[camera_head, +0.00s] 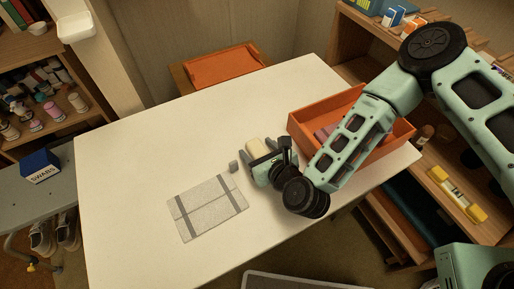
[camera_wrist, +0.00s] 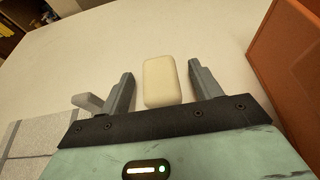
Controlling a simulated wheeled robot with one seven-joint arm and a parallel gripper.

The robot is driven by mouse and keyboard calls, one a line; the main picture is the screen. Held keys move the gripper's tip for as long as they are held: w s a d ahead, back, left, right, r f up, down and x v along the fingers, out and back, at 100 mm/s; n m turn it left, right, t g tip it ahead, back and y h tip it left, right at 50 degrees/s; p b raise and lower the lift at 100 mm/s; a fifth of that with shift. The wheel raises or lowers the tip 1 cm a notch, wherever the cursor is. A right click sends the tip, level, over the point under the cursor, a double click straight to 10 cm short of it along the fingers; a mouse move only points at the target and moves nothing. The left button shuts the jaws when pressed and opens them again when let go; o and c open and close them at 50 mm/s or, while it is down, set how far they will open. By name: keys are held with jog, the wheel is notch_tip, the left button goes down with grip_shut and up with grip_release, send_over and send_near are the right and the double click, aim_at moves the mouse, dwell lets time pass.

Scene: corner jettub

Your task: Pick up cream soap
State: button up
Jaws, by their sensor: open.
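The cream soap (camera_wrist: 161,82) is a pale, rounded block on the white table (camera_head: 125,190). In the wrist view it lies between the two open fingers of my gripper (camera_wrist: 163,88), with a gap on each side. In the head view the soap (camera_head: 258,148) shows just beyond my gripper (camera_head: 262,160), which partly hides it. My gripper is low over the table and holds nothing.
An orange tray (camera_head: 300,130) with items inside stands right of my gripper, partly under my arm. A grey folded case (camera_head: 207,208) and a small grey block (camera_head: 233,166) lie to the left. The table's left side is clear. Shelves stand beyond the right edge.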

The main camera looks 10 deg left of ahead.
jog(key=c, duration=1.1)
